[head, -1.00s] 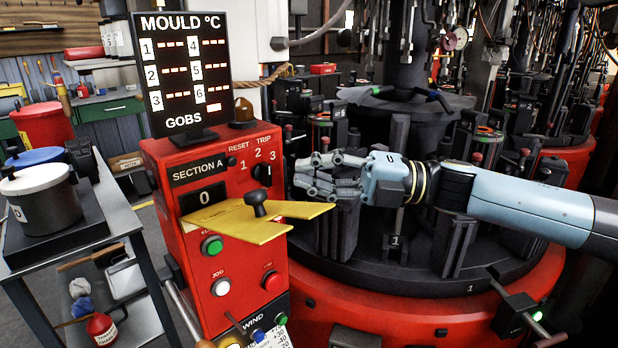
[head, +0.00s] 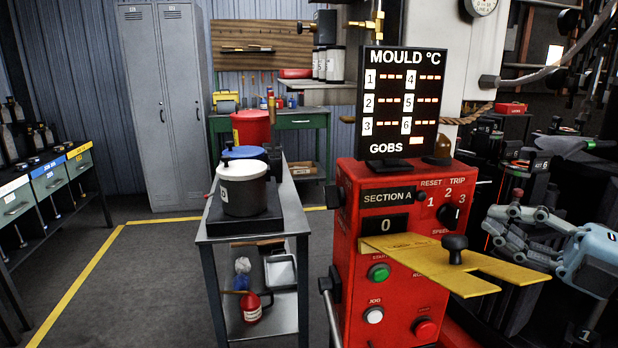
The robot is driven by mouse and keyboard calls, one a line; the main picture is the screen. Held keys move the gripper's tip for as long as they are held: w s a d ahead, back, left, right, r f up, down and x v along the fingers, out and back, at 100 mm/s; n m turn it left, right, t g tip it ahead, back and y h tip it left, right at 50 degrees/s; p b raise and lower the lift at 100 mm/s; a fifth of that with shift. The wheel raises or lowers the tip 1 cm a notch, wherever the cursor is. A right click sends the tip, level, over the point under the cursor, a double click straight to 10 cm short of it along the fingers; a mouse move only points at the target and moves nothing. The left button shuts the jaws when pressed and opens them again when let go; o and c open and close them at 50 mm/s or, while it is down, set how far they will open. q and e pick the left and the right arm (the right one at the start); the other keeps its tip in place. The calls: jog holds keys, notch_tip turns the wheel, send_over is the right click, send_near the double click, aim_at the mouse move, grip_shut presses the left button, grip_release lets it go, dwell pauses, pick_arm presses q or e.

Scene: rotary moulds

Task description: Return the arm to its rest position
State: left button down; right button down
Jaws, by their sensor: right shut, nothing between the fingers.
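My right gripper (head: 497,232) is at the right side of the head view, shut and empty, with its fingers pointing left. Its pale blue wrist runs off toward the right edge. The gripper is to the right of the red control box (head: 393,245) and above the far end of a yellow forked plate (head: 490,268) with a black knob. It appears apart from the box; whether it clears the plate in depth I cannot tell. My left gripper is not in view.
A mould temperature display (head: 402,102) stands on the control box. A grey cart (head: 296,212) with a white pot (head: 243,188) stands left of it. A drawer bench (head: 50,185) is at far left, and a grey locker (head: 170,105) behind. The floor between bench and cart is clear.

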jog(key=s+d+f+m+g+h, duration=0.1)
jog(key=s+d+f+m+h, duration=0.1)
jog(key=f+m+h, duration=0.5)
jog(key=s+d+f+m+h, duration=0.2)
jog(key=m+h, duration=0.6)
jog(key=m, duration=0.5)
jog(key=s+a+f+m+g, duration=0.3)
jog(key=s+f+g, duration=0.15)
jog(key=s, duration=0.45)
jog(key=s+a+f+m+g, duration=0.3)
jog(key=s+g, duration=0.2)
jog(key=s, duration=0.4)
notch_tip(320, 180, down, 29)
jog(key=s+d+g+b, duration=0.2)
jog(key=b, duration=0.2)
jog(key=s+d+f+b, duration=0.1)
jog(key=s+f+b, duration=0.2)
jog(key=s+f, duration=1.6)
jog(key=shift+d+f+g+y, duration=0.2)
jog(key=shift+f+g+y, duration=0.25)
jog(key=shift+f, duration=0.35)
